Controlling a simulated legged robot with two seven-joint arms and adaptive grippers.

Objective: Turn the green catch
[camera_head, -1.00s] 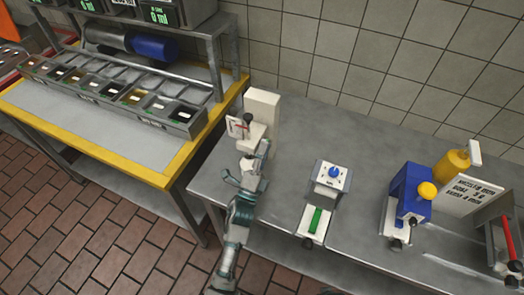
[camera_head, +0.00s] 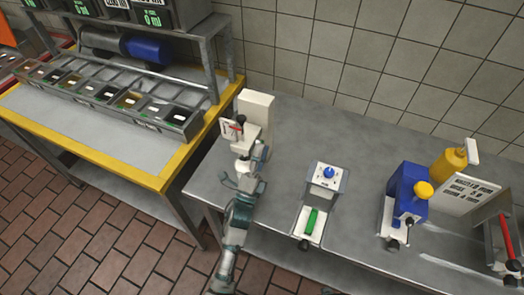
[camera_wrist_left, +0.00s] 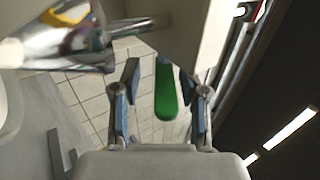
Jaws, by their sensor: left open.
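A green catch (camera_wrist_left: 166,92) hangs as a rounded lever below a pale housing in the left wrist view. My left gripper (camera_wrist_left: 160,76) is open, with one finger on each side of the catch; I see gaps between the fingers and it. In the head view my left gripper (camera_head: 243,149) is at the front of a white upright machine (camera_head: 256,108) on the steel counter. The catch on this machine cannot be made out there, behind the gripper and the machine's front. My right gripper is not in view.
On the steel counter (camera_head: 300,130), a white device with a blue knob (camera_head: 329,172) and a green bar (camera_head: 312,222) stands to the right. Farther right are a blue machine (camera_head: 408,190) and a yellow bottle (camera_head: 449,163). A yellow-edged table with bins is at left.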

